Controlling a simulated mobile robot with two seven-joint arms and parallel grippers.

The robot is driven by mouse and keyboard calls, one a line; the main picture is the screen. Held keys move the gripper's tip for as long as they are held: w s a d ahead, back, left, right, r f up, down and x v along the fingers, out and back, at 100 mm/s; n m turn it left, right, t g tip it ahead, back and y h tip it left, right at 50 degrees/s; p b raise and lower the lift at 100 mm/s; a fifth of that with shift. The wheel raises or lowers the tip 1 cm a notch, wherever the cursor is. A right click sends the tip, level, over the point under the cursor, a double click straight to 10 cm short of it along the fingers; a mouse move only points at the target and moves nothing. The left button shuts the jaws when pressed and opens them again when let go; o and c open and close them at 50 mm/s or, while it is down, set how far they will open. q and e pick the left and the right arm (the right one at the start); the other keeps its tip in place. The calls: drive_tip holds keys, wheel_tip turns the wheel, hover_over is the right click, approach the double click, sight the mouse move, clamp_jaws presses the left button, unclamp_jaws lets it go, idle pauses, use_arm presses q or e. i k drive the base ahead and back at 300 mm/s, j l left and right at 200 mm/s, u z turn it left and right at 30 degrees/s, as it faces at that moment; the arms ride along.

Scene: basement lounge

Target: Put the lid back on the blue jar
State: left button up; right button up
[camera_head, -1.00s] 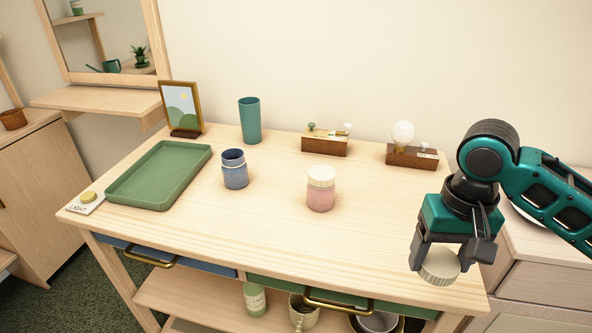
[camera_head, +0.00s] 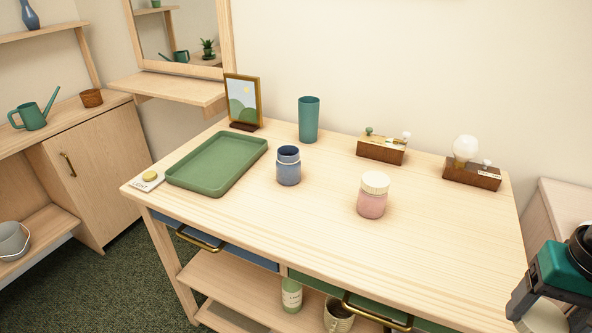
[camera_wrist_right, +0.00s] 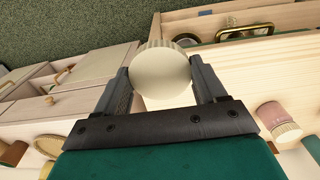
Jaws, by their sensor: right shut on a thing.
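The blue jar (camera_head: 288,167) stands upright and open on the table, with no lid on it. The cream ribbed lid (camera_wrist_right: 161,74) is between the fingers of my right gripper (camera_wrist_right: 163,85), which is shut on it. In the head view, my right gripper (camera_head: 548,310) is at the lower right corner, off the table's front right edge, and the lid (camera_head: 543,318) is partly cut off there. A pink jar (camera_head: 372,196) with its own cream lid stands right of the blue jar. My left gripper is not in view.
A green tray (camera_head: 218,163), a light switch plate (camera_head: 146,181), a picture frame (camera_head: 243,101) and a teal cup (camera_head: 308,119) are on the table's left and back. Two wooden blocks (camera_head: 381,148) (camera_head: 471,174) stand at the back right. The front right tabletop is clear.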

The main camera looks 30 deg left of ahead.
sight(287, 163)
drive_tip(key=k+j, duration=0.1)
drive_tip(key=j, duration=0.45)
drive_tip(key=k+j, duration=0.1)
drive_tip(key=j, duration=0.45)
drive_tip(key=k+j, duration=0.1)
drive_tip(key=j, duration=0.4)
drive_tip(key=k+j, duration=0.1)
drive_tip(key=j, duration=0.45)
